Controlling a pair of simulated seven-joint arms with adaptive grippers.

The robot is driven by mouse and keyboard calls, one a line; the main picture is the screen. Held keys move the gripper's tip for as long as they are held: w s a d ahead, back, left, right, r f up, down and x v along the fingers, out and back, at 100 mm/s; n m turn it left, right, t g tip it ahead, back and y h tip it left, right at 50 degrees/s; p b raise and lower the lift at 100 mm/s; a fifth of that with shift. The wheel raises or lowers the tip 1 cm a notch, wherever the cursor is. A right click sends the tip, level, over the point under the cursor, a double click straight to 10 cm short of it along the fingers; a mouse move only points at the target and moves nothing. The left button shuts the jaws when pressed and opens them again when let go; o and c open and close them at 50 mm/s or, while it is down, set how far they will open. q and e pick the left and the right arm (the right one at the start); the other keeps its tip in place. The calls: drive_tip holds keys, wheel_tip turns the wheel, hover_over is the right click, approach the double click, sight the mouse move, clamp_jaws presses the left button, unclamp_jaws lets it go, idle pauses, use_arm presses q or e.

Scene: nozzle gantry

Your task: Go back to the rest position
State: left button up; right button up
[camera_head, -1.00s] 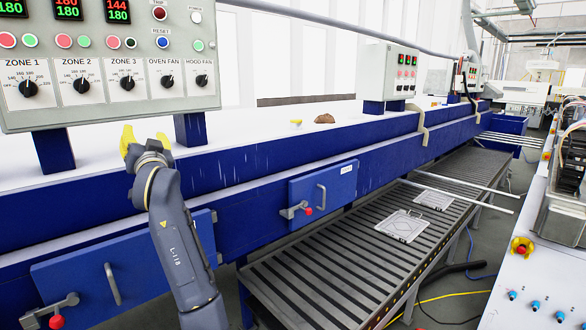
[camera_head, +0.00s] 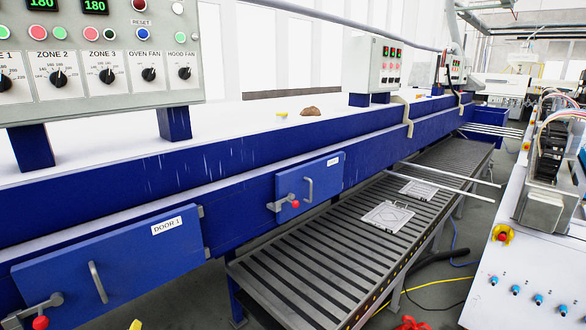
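Of my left gripper (camera_head: 135,324), only a small yellow fingertip part shows at the bottom edge, in front of the blue door labelled DOOR 1 (camera_head: 110,258). It is apart from the panel and the doors, and whether it is open or shut cannot be seen. A small red shape (camera_head: 408,324) shows at the bottom edge right of the middle. It may be the tip of my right gripper, but it is cut off too much to be sure. Nothing held is visible.
A grey control panel (camera_head: 100,95) stands on the blue oven (camera_head: 240,150) at upper left. A brown lump (camera_head: 311,111) and a small yellow item (camera_head: 281,114) lie on its white top. A slatted conveyor (camera_head: 310,258) carries clear trays (camera_head: 388,215). A white console (camera_head: 520,270) stands right.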

use_arm(q)
drive_tip(key=s+d+f+m+g+h, duration=0.15)
drive_tip(key=s+f, duration=0.25)
drive_tip(key=s, duration=0.4)
drive_tip(key=s+d+f+g, duration=0.1)
drive_tip(key=s+d+f, duration=0.1)
drive_tip(key=s+f, duration=0.35)
drive_tip(key=s+d+f+m+g+h, duration=0.1)
drive_tip(key=s+f+g, duration=0.15)
drive_tip(key=s, duration=0.65)
drive_tip(key=s+d+f+g+h, duration=0.1)
drive_tip(key=s+d+f, duration=0.15)
drive_tip(key=f, duration=1.45)
drive_tip(key=s+d+f+g+h, duration=0.15)
drive_tip(key=d+f, duration=0.25)
drive_tip(key=f, duration=1.2)
drive_tip(key=s+f+n+g+h, duration=0.2)
drive_tip(key=s+f+n, duration=0.1)
drive_tip(key=s+f, duration=1.6)
drive_tip(key=shift+s+a+f, duration=0.25)
drive_tip(key=shift+s+a, duration=0.05)
drive_tip(key=shift+s, duration=0.85)
